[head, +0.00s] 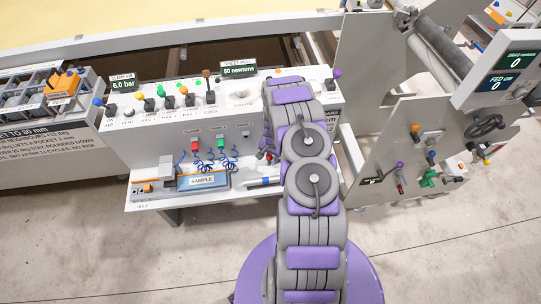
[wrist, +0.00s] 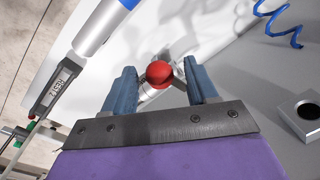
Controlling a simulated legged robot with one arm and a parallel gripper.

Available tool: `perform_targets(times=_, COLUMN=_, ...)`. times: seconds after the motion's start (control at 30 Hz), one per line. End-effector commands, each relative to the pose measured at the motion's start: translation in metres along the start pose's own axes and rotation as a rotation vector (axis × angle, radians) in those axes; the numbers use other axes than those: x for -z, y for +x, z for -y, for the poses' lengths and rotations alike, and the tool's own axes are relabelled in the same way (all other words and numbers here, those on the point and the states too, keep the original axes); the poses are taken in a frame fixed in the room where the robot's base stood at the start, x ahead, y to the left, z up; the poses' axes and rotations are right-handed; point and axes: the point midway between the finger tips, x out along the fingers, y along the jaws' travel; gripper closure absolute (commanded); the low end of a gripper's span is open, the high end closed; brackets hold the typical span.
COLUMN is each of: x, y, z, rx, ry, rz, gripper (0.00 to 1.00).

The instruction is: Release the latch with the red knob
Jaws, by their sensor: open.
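A round red knob (wrist: 159,73) shows in the wrist view, between the fingers of my gripper (wrist: 162,88) and toward their tips. A pale metal piece passes beside and behind the knob; how it joins the latch is not clear. My gripper is open, with a blue finger on each side and a visible gap between each finger and the knob. In the head view my arm covers this spot, and my gripper cannot be made out there.
A silver cylinder (wrist: 98,28) and a small display unit (wrist: 62,80) lie left in the wrist view. The head view shows a control console (head: 130,128) with several levers and a blue sample tray (head: 203,181).

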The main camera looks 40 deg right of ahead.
Motion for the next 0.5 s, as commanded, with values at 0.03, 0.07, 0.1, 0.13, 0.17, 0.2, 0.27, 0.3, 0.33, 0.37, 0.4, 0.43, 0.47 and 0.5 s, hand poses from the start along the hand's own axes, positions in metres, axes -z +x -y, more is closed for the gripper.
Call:
perform_targets(times=0.03, x=0.0002, y=-0.0001, z=0.0002, rx=0.000, ry=0.000, rz=0.000, gripper=0.42)
perform_targets(times=0.07, x=0.0007, y=0.0001, z=0.0000, rx=0.001, ry=0.000, rz=0.000, gripper=0.42)
perform_targets(times=0.1, x=0.0017, y=0.0004, z=-0.0005, rx=0.001, ry=0.000, rz=0.002, gripper=0.42)
perform_targets(times=0.13, x=0.0028, y=0.0007, z=-0.0010, rx=0.002, ry=0.000, rz=0.002, gripper=0.42)
perform_targets(times=0.17, x=0.0040, y=0.0011, z=-0.0015, rx=0.003, ry=0.001, rz=0.003, gripper=0.42)
perform_targets(times=0.2, x=0.0057, y=0.0017, z=-0.0021, rx=0.005, ry=0.001, rz=0.004, gripper=0.46)
perform_targets(times=0.27, x=0.0068, y=0.0020, z=-0.0024, rx=0.006, ry=0.001, rz=0.005, gripper=0.52)
perform_targets(times=0.3, x=0.0076, y=0.0023, z=-0.0028, rx=0.006, ry=0.001, rz=0.006, gripper=0.56)
perform_targets(times=0.33, x=0.0081, y=0.0025, z=-0.0030, rx=0.007, ry=0.001, rz=0.006, gripper=0.59)
perform_targets(times=0.37, x=0.0085, y=0.0027, z=-0.0032, rx=0.007, ry=0.001, rz=0.006, gripper=0.61)
perform_targets(times=0.4, x=0.0085, y=0.0028, z=-0.0033, rx=0.007, ry=0.001, rz=0.007, gripper=0.65)
perform_targets(times=0.43, x=0.0082, y=0.0027, z=-0.0031, rx=0.007, ry=0.001, rz=0.006, gripper=0.68)
perform_targets(times=0.47, x=0.0077, y=0.0025, z=-0.0030, rx=0.006, ry=0.001, rz=0.006, gripper=0.71)
perform_targets(times=0.5, x=0.0069, y=0.0022, z=-0.0028, rx=0.005, ry=0.001, rz=0.005, gripper=0.75)
